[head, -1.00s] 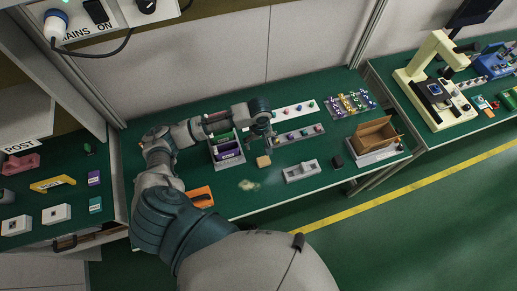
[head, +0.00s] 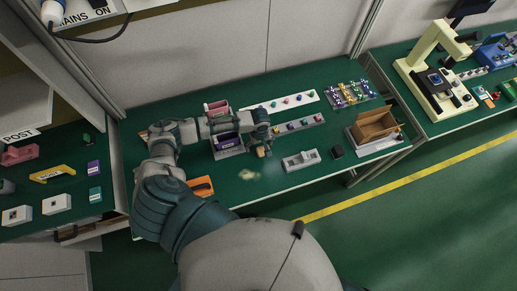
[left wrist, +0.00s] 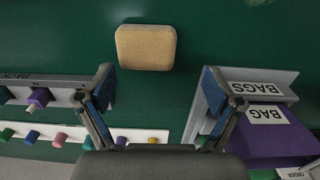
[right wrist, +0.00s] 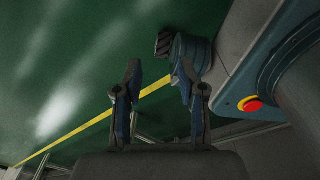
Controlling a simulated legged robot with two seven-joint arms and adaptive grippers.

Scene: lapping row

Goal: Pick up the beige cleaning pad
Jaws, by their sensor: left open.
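The beige cleaning pad (left wrist: 146,47) lies flat on the green bench, whole in the left wrist view, just beyond my left fingertips. In the head view the pad (head: 261,153) is small and partly covered by my left gripper (head: 262,143). The left wrist view shows my left gripper (left wrist: 158,86) open, with nothing between its fingers. It is apart from the pad. My right gripper (right wrist: 160,76) shows only in the right wrist view. Its fingers stand apart and empty over the green floor.
A bags holder (head: 229,152) stands left of my left gripper. Strips with coloured knobs (head: 299,124) lie behind it. A grey fixture (head: 301,160), a black block (head: 336,152) and a brown box (head: 376,127) lie right. An orange item (head: 201,186) is near the front edge.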

